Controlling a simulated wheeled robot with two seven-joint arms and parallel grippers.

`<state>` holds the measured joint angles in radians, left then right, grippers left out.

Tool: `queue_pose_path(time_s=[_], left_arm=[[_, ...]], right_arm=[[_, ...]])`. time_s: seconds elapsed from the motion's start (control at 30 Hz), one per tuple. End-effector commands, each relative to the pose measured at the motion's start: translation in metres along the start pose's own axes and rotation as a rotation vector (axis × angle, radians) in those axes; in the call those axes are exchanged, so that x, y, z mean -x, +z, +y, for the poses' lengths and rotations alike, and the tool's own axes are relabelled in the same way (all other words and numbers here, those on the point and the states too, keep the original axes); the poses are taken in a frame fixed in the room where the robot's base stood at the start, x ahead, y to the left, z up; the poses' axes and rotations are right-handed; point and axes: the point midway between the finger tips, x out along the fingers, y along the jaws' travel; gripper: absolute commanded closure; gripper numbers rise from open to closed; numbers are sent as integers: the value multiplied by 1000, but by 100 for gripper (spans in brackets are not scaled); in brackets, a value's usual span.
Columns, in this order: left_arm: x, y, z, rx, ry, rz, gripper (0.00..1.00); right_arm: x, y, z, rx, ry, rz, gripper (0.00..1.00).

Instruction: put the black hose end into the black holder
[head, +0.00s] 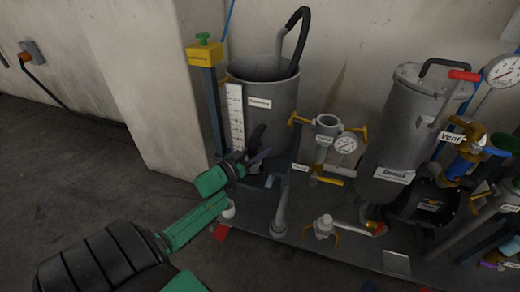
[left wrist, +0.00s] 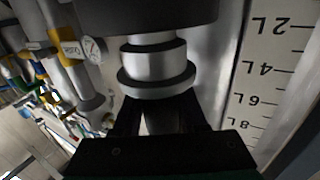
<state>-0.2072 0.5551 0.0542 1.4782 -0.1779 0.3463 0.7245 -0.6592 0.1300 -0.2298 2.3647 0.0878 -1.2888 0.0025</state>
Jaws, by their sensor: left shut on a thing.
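My left gripper (head: 260,158) is in front of the grey tank, at its lower part. It is shut on the black hose end (head: 257,136), whose dark curved part rises just above the jaws. In the left wrist view the jaws (left wrist: 160,108) grip below a silver collared fitting (left wrist: 155,66), with a wide black part (left wrist: 150,16) above it. I cannot clearly pick out the black holder; dark shapes near the gripper blend together. My right gripper is not in view.
The grey tank (head: 278,100) has a white litre scale (head: 236,115), also close on the right in the left wrist view (left wrist: 262,75). A yellow-topped post (head: 205,55) stands left of it. Valves, a gauge (head: 345,144) and a grey vessel (head: 402,135) crowd the right. Open floor lies left.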

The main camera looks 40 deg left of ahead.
Motion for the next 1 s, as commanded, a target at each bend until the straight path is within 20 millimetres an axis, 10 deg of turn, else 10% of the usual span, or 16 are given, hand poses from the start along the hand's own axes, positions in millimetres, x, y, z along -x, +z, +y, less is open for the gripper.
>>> queue_pose_path(time_s=[0.67, 0.7, 0.8, 1.0], left_arm=[[0, 11, 0, -1, 1, 5, 100], [0, 11, 0, -1, 1, 5, 55], [0, 11, 0, -1, 1, 4, 24], [0, 12, 0, -1, 1, 2, 24]], right_arm=[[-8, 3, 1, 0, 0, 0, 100], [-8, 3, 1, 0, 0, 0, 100], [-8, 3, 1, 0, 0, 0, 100], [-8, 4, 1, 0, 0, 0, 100]])
